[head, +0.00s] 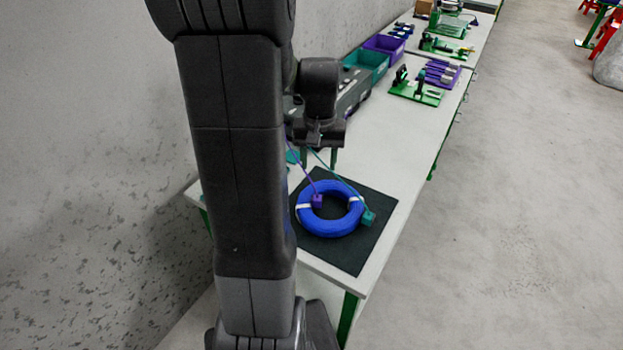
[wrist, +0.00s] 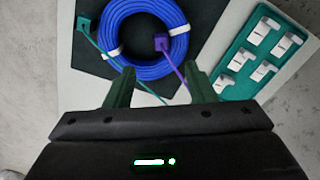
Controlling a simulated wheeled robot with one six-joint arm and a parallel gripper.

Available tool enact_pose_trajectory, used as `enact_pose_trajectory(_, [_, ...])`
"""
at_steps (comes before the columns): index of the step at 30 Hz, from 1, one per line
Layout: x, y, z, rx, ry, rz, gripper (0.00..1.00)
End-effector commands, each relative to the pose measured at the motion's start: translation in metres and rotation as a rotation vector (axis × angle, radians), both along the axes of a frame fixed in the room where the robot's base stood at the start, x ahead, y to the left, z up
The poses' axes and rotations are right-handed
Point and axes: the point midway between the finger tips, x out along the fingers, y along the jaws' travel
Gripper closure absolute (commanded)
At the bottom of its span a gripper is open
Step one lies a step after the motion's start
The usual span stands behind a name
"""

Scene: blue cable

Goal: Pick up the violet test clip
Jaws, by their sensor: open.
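The coil lies on a black mat (head: 364,252) on a white bench (head: 408,140). A teal tray (wrist: 244,72) with several white pieces is beside the mat. Teal (head: 366,60) and violet (head: 385,44) bins and green fixtures stand farther back. A wall is on the left.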

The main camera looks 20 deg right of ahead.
Motion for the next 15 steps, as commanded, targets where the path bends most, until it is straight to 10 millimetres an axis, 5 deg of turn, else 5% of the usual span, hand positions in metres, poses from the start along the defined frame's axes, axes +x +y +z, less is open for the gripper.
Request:
enact_pose_trajectory(5, [0.004, -0.006, -0.007, 0.001, 0.004, -0.012, 0.5])
enact_pose_trajectory(15, [0.004, -0.005, -0.069, 0.002, 0.006, -0.012, 0.5])
